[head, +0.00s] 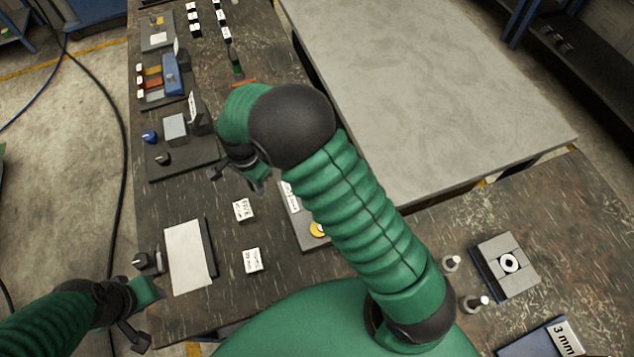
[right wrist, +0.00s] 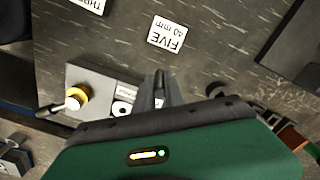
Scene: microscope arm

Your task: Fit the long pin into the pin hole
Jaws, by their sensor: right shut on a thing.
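My right gripper (head: 240,172) is low over the left part of the bench. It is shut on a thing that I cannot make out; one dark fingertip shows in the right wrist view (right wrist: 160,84). A grey block (head: 508,263) with a dark hole in a white ring sits on the right of the bench. I cannot tell which pin is the long one. My left gripper (head: 140,312) is at the lower left; its jaws are unclear.
A grey block with a yellow knob (head: 318,229) is partly under my right arm; its ringed hole (right wrist: 122,108) shows in the right wrist view. Two cards, one reading FIVE (head: 243,210), lie nearby. A white plate (head: 188,256) and a control panel (head: 180,155) are left.

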